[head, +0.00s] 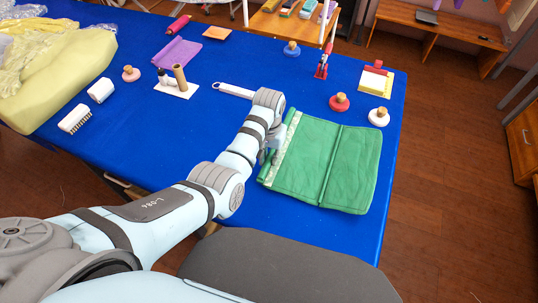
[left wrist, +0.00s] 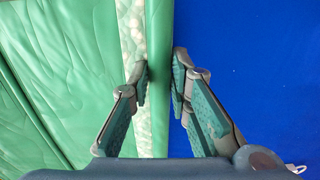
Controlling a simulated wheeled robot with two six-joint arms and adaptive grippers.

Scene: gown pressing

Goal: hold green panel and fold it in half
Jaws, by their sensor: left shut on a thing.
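The green panel (head: 301,163) lies on the blue table, spread out, with a crease line down its middle and a pale patterned strip near its left edge. In the left wrist view the panel (left wrist: 50,70) fills the left side, and its rolled green edge runs between my fingers. My left gripper (head: 270,158) is at the panel's left edge, mostly hidden by its own arm in the head view. In the left wrist view the left gripper (left wrist: 160,75) is closed on that edge, one finger on each side. My right gripper does not show.
The blue table (head: 130,150) is clear left of the panel. A white-handled tool (head: 233,90), a red knob (head: 339,102) and a white knob (head: 379,116) lie beyond it. Yellow fabric (head: 60,75) fills the far left. The table's right edge is close to the panel.

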